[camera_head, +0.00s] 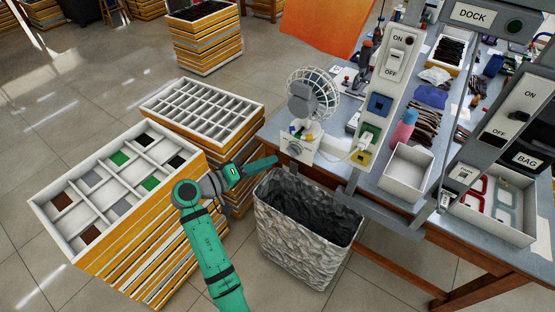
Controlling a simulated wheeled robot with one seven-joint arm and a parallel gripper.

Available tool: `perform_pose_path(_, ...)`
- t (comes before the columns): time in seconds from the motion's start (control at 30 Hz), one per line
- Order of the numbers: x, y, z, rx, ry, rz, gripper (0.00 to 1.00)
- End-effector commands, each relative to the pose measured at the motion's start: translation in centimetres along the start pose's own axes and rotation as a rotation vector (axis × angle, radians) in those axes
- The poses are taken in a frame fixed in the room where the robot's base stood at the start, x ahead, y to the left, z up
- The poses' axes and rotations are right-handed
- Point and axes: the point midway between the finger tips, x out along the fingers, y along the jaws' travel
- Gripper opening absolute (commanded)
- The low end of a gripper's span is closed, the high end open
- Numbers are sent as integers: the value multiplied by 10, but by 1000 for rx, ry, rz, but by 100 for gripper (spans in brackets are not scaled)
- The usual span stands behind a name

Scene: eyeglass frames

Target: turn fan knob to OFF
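A small desk fan (313,95) with a round wire guard stands at the left end of the workbench, on or just behind a white box-shaped base (300,154). A small pale round knob (294,149) seems to sit on the front face of this base; its pointer and markings are too small to read. My gripper (274,161) reaches in from the left, its green tip a little left of and below the knob, apparently apart from it. I see no object in it, and I cannot tell the gap between its fingers.
A trash bin (262,222) with a dark liner stands below the gripper. A divided tray (48,203) on a wooden crate is at left, with another gridded tray (150,107) behind. A grey switch post (376,125) rises right of the fan. The workbench (383,188) is cluttered.

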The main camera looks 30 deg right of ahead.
Motion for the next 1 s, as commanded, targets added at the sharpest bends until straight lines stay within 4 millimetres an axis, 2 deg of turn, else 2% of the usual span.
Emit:
perform_pose_path(0.1, -16, 0, 0, 0, 1, -1, 29)
perform_pose_path(0.3, -28, 0, 1, 0, -1, 0, 29)
perform_pose_path(0.83, -24, 1, 3, 0, -7, 2, 29)
perform_pose_path(0.93, -24, -8, 8, -13, 10, -13, 29)
perform_pose_path(1.0, -24, -20, 17, -32, 43, -39, 29)
